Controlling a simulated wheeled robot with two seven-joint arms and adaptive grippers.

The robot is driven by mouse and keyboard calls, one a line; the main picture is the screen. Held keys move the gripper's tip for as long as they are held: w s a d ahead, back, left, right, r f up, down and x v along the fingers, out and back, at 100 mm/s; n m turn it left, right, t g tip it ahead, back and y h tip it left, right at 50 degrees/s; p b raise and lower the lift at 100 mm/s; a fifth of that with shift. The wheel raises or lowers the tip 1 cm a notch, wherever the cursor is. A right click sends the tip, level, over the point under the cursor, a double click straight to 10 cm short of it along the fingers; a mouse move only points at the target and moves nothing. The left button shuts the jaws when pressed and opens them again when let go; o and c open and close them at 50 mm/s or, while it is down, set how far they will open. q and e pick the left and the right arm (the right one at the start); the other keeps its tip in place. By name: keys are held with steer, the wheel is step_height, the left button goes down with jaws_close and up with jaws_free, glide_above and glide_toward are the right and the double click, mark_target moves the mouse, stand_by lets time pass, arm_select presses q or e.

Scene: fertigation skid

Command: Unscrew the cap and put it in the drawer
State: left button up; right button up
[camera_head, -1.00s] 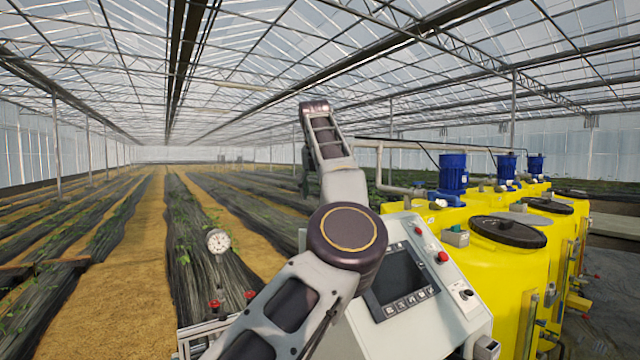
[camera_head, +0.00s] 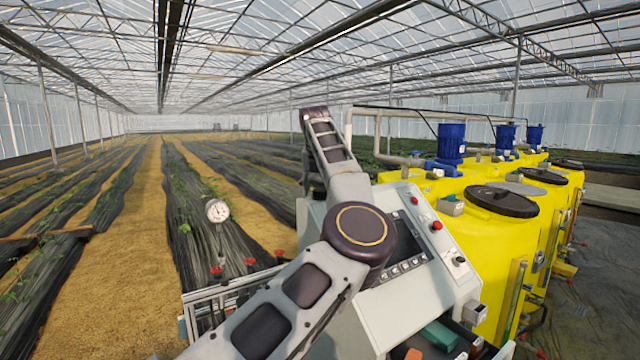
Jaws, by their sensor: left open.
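My left arm rises from the bottom, crosses in front of a control cabinet and bends upward. My left gripper (camera_head: 312,184) shows only in part, dark and small, hanging beyond the wrist left of the cabinet. It is open, and I see nothing held in it. Large black round lids (camera_head: 503,201) sit on the yellow tanks, well to the right of the gripper. I cannot tell which cap is the task's. Below the cabinet panel, what looks like an open drawer (camera_head: 470,336) shows at the bottom edge, with a green block (camera_head: 439,336) and a reddish piece in it. My right gripper is out of view.
The grey control cabinet (camera_head: 437,289) has a screen partly behind my arm, and red buttons. Blue motors (camera_head: 452,141) stand on the yellow tanks (camera_head: 487,240). A round gauge (camera_head: 217,211) and red-handled valves (camera_head: 250,262) are left of my arm. Crop rows lie beyond.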

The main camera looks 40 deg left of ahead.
mark_target(320, 189)
arm_select(q)
steer(key=c, duration=1.1)
steer(key=shift+n, duration=0.3)
steer(key=shift+n+g+y, duration=0.4)
steer(key=shift+n+g, duration=0.1)
steer(key=shift+n, duration=0.7)
steer(key=shift+r, duration=1.75)
steer(key=shift+r, duration=1.45)
steer(key=shift+f, duration=0.1)
